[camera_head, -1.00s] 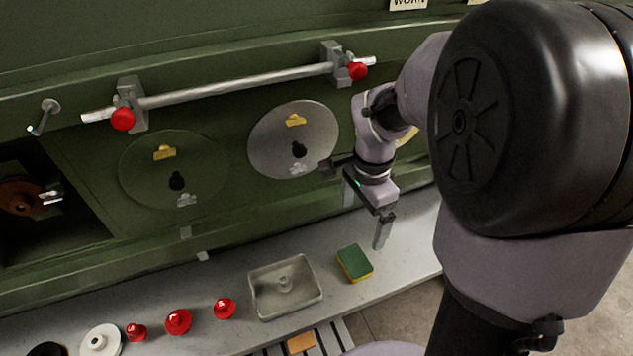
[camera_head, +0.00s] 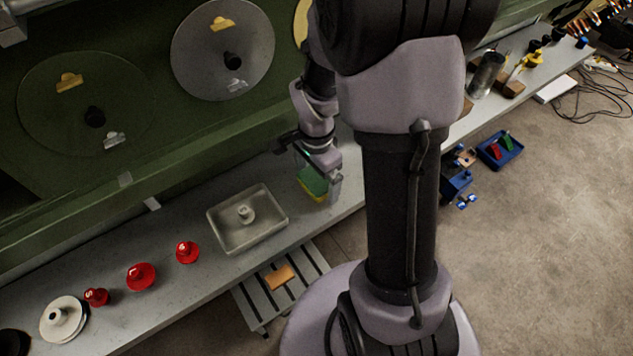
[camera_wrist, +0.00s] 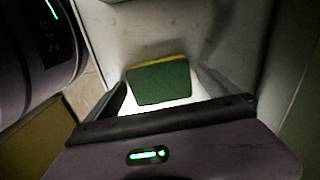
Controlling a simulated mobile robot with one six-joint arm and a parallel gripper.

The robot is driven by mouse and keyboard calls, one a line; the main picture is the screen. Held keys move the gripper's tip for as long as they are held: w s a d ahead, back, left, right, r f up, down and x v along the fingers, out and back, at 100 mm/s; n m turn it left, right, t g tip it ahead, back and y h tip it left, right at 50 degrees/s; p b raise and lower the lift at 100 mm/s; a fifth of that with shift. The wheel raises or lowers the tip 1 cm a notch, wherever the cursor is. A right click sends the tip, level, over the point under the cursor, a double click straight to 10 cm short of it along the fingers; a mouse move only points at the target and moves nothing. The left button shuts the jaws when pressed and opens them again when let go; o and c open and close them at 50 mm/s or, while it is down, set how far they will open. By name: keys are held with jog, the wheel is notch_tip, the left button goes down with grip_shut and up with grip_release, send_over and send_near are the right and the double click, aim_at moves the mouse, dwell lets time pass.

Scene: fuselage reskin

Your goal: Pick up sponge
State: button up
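The sponge (camera_head: 312,184), green on top with a yellow layer below, lies on the grey bench ledge to the right of the metal tray. My gripper (camera_head: 318,179) is lowered right over it. In the wrist view the sponge (camera_wrist: 160,82) sits between the two spread fingers of my gripper (camera_wrist: 160,88), with a gap visible on each side. The gripper is open. Part of the sponge is hidden behind the gripper in the head view.
A metal tray (camera_head: 247,243) stands on the ledge left of the sponge. Red knobs (camera_head: 141,276) and a white disc (camera_head: 63,318) lie farther left. The green panel (camera_head: 150,165) rises behind. A slatted step (camera_head: 255,301) with an orange block (camera_head: 279,277) stands below the ledge.

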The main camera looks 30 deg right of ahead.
aim_at(317, 180)
jog(key=c, duration=1.3)
jog(key=shift+r, duration=0.1)
jog(key=shift+r, duration=0.25)
notch_tip(317, 180, up, 3)
jog(key=shift+s+r+p, duration=0.1)
jog(key=shift+r+p, duration=0.05)
jog(key=shift+p, duration=0.75)
jog(key=s+a+b, duration=0.3)
jog(key=s+b, duration=0.1)
jog(key=s, duration=0.3)
jog(key=s+a+r+b, duration=0.1)
jog(key=s+a+b, duration=0.3)
jog(key=s, duration=0.3)
jog(key=shift+a, duration=0.25)
